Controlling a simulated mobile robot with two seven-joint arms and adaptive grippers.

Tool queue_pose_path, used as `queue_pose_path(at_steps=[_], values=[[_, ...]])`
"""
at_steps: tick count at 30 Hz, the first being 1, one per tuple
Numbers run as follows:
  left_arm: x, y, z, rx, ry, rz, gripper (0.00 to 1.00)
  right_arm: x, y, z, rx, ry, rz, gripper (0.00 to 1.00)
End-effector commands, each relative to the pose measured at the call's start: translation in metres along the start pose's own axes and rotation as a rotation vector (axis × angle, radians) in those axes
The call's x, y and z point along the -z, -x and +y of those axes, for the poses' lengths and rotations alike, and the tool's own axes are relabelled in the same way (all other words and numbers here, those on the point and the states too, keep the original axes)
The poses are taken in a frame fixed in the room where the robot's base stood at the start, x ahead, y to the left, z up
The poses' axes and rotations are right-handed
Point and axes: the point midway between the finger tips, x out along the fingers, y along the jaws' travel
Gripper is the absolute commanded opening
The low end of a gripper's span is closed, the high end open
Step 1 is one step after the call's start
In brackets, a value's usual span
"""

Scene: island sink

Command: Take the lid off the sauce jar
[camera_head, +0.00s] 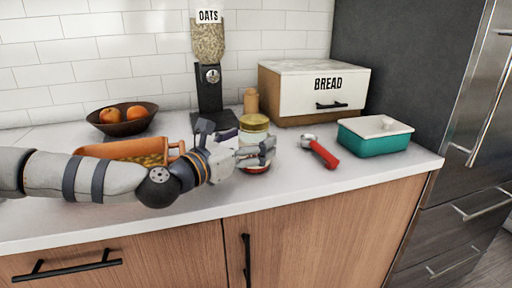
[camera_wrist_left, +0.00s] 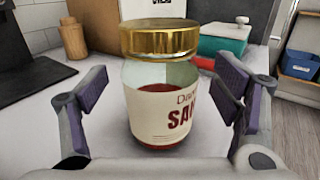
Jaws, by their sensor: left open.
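The sauce jar (camera_wrist_left: 160,105) is glass with a white label and red sauce low inside. It stands upright on the counter. Its gold lid (camera_head: 254,123) is on top of the jar, and the lid also shows in the left wrist view (camera_wrist_left: 159,38). My left gripper (camera_head: 257,152) is open at the jar, with a finger on either side of the glass. In the left wrist view the fingers are apart from the jar and below the lid. The gripper hides part of the jar in the head view. My right gripper is not in view.
An orange dish (camera_head: 130,150) lies behind my left arm, and a bowl of oranges (camera_head: 122,120) stands further back. A red-handled tool (camera_head: 322,153) and a teal dish (camera_head: 374,142) are to the right. A bread box (camera_head: 290,87) and an oats dispenser (camera_head: 209,75) stand behind.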

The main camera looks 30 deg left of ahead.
Motion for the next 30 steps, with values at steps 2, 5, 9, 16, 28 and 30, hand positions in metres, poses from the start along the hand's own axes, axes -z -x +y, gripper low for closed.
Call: queue_pose_path(at_steps=[2,5,9,16,28,30], values=[[0.003,-0.012,0.000,0.001,-0.002,0.005,0.82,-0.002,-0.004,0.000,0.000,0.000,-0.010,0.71],[0.002,-0.018,0.000,-0.001,0.000,0.002,0.82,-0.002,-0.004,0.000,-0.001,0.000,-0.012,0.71],[0.001,-0.017,0.000,-0.001,0.001,0.000,0.82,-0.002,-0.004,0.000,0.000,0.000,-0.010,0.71],[0.001,-0.017,0.000,-0.001,0.001,0.001,0.36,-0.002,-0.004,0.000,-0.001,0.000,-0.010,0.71],[-0.006,-0.016,0.000,-0.001,-0.001,-0.004,0.09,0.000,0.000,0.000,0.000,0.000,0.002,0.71],[-0.015,-0.015,0.000,-0.001,-0.001,-0.008,0.09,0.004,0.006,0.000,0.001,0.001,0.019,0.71]])
